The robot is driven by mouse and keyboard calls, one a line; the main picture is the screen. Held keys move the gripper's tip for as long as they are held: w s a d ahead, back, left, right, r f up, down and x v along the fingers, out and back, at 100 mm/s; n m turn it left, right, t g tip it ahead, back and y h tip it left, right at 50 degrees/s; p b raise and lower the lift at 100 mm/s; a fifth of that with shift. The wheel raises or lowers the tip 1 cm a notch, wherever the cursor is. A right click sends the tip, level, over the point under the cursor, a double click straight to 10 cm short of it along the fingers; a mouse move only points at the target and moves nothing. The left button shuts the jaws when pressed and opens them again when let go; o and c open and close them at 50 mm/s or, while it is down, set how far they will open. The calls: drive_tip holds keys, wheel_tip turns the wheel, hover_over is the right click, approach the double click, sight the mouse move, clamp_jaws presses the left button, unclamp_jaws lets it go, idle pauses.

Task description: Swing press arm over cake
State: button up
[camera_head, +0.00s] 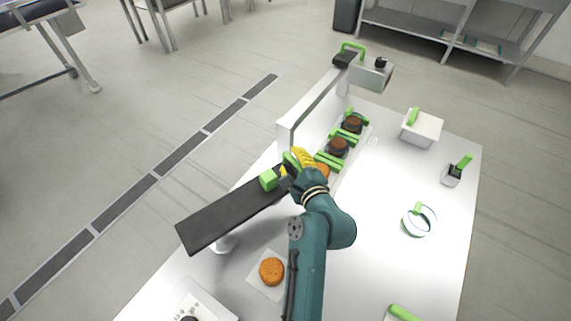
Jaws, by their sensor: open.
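My gripper (292,165) is open, its yellow fingers beside a green block (268,180) at the upper end of a long dark flat bar (218,216). I cannot tell whether the fingers touch the bar or block. An orange-brown cake (272,271) sits on a white sheet near the front, apart from the bar. Two dark brown cakes (353,125) (337,147) and an orange one (322,170), partly hidden by my gripper, line up behind it beside green handles. A grey head (372,72) with a green handle (351,49) stands at the far end. I cannot tell which part is the press arm.
A white upright panel (300,122) runs along the left edge of the table (378,208). A white lidded box (421,129), a small green-handled container (453,173) and a ring with a green grip (419,220) stand on the right. A white panel (196,304) lies at front left.

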clamp_jaws()
drive_tip(key=shift+p, duration=0.35)
